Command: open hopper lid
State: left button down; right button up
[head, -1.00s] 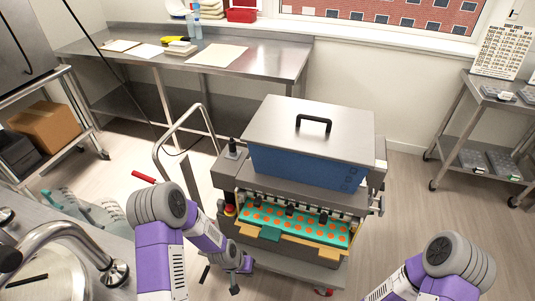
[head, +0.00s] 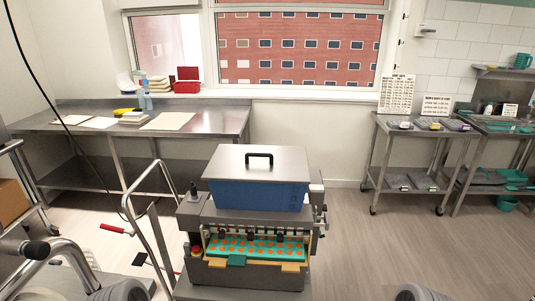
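The hopper lid (head: 281,158) is a flat grey metal plate with a black bar handle (head: 259,157) on top. It lies flat and closed over the blue hopper (head: 258,195) of the gummy depositor (head: 256,216). A teal tray with orange spots (head: 265,247) sits in the front of the machine below the hopper. Neither gripper shows in the head view now. Only rounded grey parts of my arms show at the bottom edge, well below the lid.
A metal cart frame with a red-gripped handle (head: 117,229) stands left of the depositor. A steel table (head: 200,120) runs along the back wall. Shelved carts (head: 418,142) stand at the right. Floor right of the depositor (head: 365,245) is clear.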

aim_at(230, 162)
jog(key=z, duration=0.15)
jog(key=i, duration=1.2)
jog(key=u, duration=0.8)
